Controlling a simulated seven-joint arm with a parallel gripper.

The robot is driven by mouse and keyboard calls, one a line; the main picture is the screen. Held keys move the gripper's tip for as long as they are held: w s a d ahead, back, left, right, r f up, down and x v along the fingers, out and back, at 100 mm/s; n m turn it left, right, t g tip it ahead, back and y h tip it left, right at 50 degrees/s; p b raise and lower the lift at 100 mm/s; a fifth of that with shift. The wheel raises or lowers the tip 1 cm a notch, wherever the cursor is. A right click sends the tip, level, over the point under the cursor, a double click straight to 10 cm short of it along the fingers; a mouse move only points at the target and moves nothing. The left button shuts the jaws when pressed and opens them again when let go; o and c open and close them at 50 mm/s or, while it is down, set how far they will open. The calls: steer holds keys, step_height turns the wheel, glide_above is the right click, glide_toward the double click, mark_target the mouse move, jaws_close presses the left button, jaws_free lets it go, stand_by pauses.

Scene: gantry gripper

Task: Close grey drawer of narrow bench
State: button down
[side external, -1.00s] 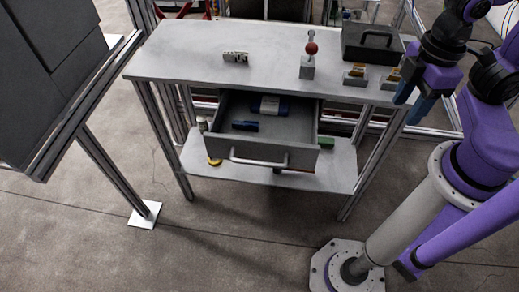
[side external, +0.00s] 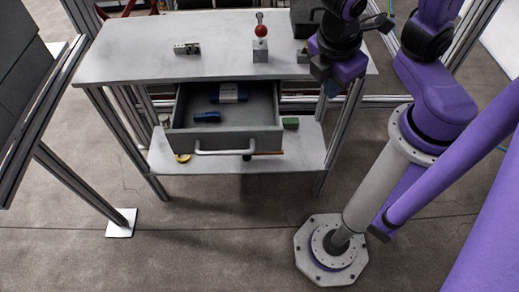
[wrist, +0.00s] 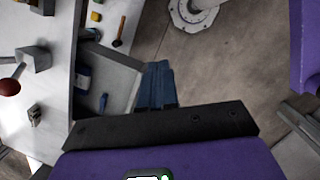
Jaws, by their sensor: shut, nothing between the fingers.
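The grey drawer (side external: 222,141) hangs pulled out under the top of the narrow bench (side external: 130,60), with a bar handle (side external: 238,152) across its front. Inside lie a blue object (side external: 207,117) and a blue-and-white packet (side external: 228,94). My gripper (side external: 330,88) is at the bench's front right, to the right of the drawer and apart from it in the side view. In the wrist view its blue fingers (wrist: 157,85) are together and empty, and the open drawer (wrist: 122,62) shows just left of them. The fingers hide part of the drawer's front edge there.
On the bench top stand a small metal block (side external: 186,48), a red-ball lever (side external: 261,31) and a dark toolbox (side external: 305,18). Floor in front of the bench is clear.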

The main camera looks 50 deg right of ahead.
steer(key=w+a+f+n+t+h, duration=0.25)
steer(key=a+f+n+h, duration=0.25)
steer(key=a+f, duration=0.45)
steer(key=n+t+h, duration=0.2)
steer(key=n+t, duration=0.5)
steer(key=t, duration=0.1)
glide_toward(264, 144)
steer(key=shift+h, duration=0.3)
steer(key=x, duration=0.4)
steer(key=shift+w+f, duration=0.25)
steer(key=shift+f, duration=0.2)
steer(key=shift+w+d, duration=0.7)
steer(key=w+d, duration=1.3)
steer(key=shift+w+d, duration=0.25)
